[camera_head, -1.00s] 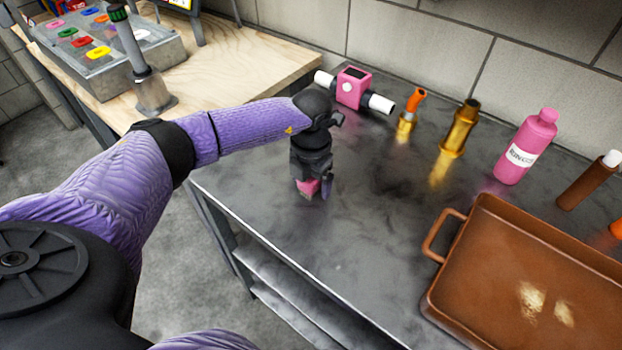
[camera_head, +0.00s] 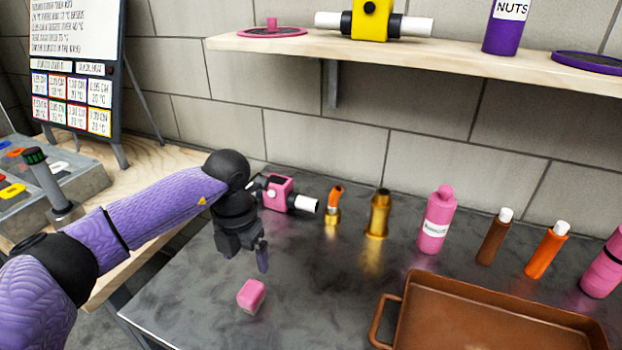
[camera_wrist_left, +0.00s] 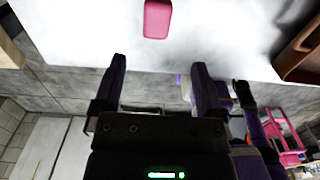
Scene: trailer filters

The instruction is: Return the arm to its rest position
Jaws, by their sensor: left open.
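My left gripper (camera_head: 246,254) is open and empty above the left part of the grey metal table (camera_head: 190,312). Its two fingers stand apart in the left wrist view (camera_wrist_left: 160,85). A small pink block (camera_head: 251,294) lies on the table below the gripper, apart from it. The block also shows in the left wrist view (camera_wrist_left: 157,18), beyond the fingertips. My right gripper is not in view.
Behind the gripper stand a pink device with white pipe ends (camera_head: 280,193), a gold-orange fitting (camera_head: 333,208), a gold cylinder (camera_head: 379,215) and several bottles. A brown tray (camera_head: 388,320) is at the front right. A wooden shelf (camera_head: 450,57) hangs above.

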